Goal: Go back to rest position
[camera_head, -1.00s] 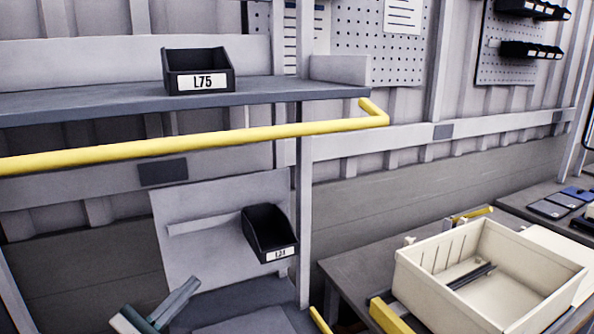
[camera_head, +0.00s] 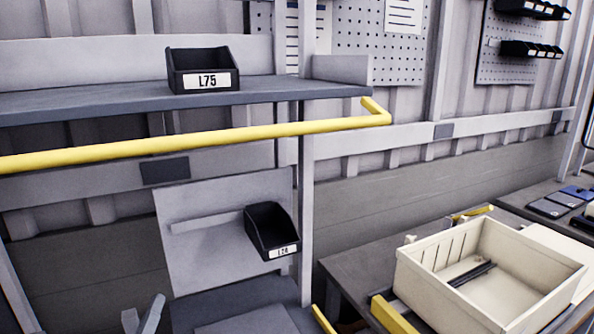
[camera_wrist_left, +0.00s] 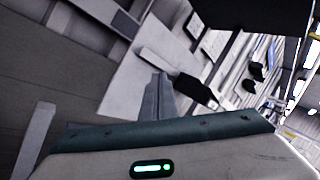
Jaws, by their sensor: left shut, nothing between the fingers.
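My left gripper (camera_head: 144,314) shows only by its grey finger parts at the bottom edge of the head view, low and left of the lower black bin (camera_head: 271,232). It is apart from the bin and holds nothing. In the left wrist view its fingers (camera_wrist_left: 160,80) are together, pointing up the picture, with a dark bin (camera_wrist_left: 196,91) beyond them to the right. The rest of the left arm is below the head picture. My right gripper is in neither view.
A black bin labelled L75 (camera_head: 203,71) stands on the grey shelf (camera_head: 90,103), with a yellow rail (camera_head: 200,142) in front. At right, a cream tray (camera_head: 487,285) holding dark rods stands on a table (camera_head: 345,270). The space left of the lower bin looks clear.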

